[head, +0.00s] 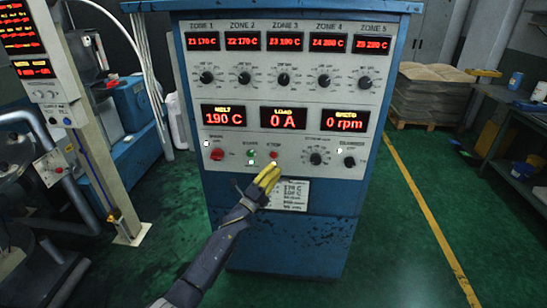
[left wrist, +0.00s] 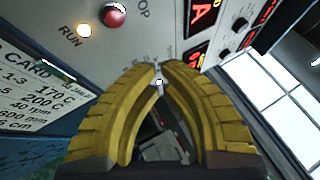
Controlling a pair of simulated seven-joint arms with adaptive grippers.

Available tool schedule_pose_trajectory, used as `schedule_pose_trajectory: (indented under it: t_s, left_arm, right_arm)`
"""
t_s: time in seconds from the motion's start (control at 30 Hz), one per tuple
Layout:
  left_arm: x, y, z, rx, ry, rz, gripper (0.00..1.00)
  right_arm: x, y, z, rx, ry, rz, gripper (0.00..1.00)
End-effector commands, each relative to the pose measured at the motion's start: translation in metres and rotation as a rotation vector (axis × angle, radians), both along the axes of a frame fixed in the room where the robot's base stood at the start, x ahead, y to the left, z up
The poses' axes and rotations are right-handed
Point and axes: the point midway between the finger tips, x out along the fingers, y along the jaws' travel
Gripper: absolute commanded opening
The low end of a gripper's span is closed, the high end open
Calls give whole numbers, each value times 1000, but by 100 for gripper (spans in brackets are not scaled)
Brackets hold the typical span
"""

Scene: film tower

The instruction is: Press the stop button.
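The stop button is a round red knob (head: 273,155) on the lower part of the grey control panel. It also shows as a red dome (left wrist: 113,14) at the top of the left wrist view, beside lettering ending in "OP". My left gripper (head: 271,172) has yellow fingers and is just below the button in the head view. In the left wrist view its fingertips (left wrist: 160,66) meet with nothing between them, and the button is up and left of them, apart. Whether the tips touch the panel I cannot tell. My right gripper is in neither view.
The load display (head: 284,117) reads 0 A, the speed display (head: 345,118) 0 rpm. A white card (head: 290,194) is below.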

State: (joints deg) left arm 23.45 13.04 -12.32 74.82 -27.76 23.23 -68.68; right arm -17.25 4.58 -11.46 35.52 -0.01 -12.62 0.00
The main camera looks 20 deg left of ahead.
Motion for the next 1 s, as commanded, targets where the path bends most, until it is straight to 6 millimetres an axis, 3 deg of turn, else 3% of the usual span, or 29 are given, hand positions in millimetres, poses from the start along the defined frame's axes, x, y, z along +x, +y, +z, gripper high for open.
schedule_pose_trajectory:
  t_s: [0.5, 1.0]
  left_arm:
    - [56, 9, 1, -1, 0, 1, 0]
    - [69, 12, 0, -1, 0, 0, 0]
  right_arm:
    - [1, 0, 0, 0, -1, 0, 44]
    - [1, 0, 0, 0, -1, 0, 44]
